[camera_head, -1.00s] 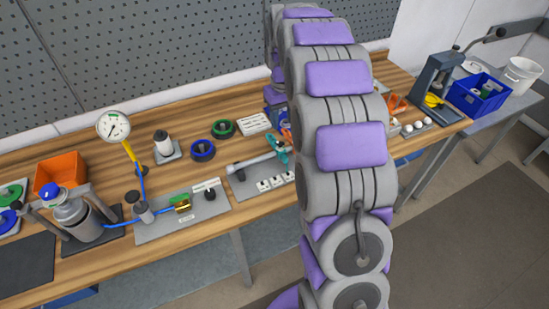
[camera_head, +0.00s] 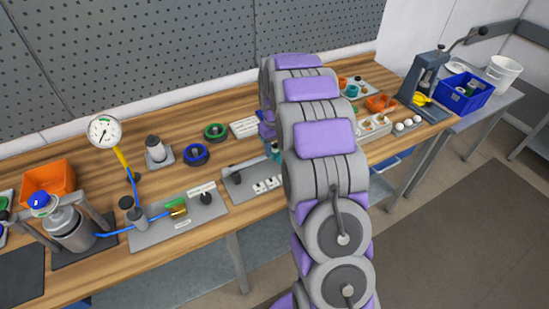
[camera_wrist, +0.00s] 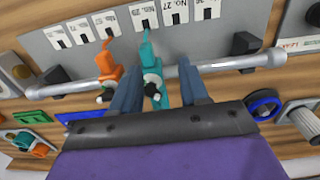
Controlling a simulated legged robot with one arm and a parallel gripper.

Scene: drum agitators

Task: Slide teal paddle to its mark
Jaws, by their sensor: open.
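The teal paddle (camera_wrist: 154,80) sits on a pale metal rod (camera_wrist: 231,64) in the wrist view, its narrow pointer directed at a row of numbered white labels (camera_wrist: 144,16). My gripper (camera_wrist: 160,70) is open, with one finger on each side of the teal paddle. I cannot tell whether either finger touches it. An orange paddle (camera_wrist: 107,68) is on the same rod, just left of my left finger. In the head view only a bit of teal (camera_head: 276,151) shows beside my arm, which hides the gripper and most of the rod.
Dark blocks hold the rod ends, one at the right (camera_wrist: 246,43). A blue ring (camera_wrist: 263,104) lies near the gripper's right side. In the head view, a gauge (camera_head: 104,131) and an orange bin (camera_head: 49,180) stand left; a press (camera_head: 425,78) and blue bin (camera_head: 466,92) stand right.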

